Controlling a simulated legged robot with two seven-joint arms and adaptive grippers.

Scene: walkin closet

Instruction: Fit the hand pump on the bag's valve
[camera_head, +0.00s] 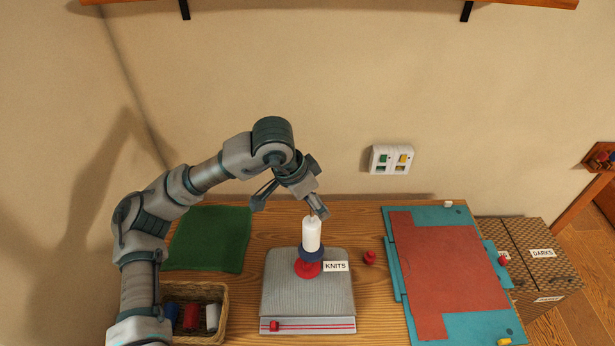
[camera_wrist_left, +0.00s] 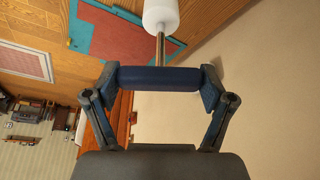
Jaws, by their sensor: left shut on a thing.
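The hand pump (camera_head: 312,234) has a white barrel, a blue collar and a metal rod. It stands upright over the red valve (camera_head: 308,269) on the grey bag (camera_head: 285,300), which bears a KNITS label. The collar overlaps the valve in the head view; I cannot tell whether it is fully seated. My left gripper (camera_head: 316,202) is above the barrel. In the left wrist view its fingers are shut on the pump's dark blue handle (camera_wrist_left: 160,78), with the rod and white barrel (camera_wrist_left: 161,13) beyond. My right gripper is not in view.
A small red cap (camera_head: 369,258) lies right of the bag. A green cloth (camera_head: 209,239) and a wicker basket (camera_head: 221,333) of rolls are at left. A teal and red board (camera_head: 443,265) covers the table's right. Boxes (camera_head: 540,258) stand beyond the table's right edge.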

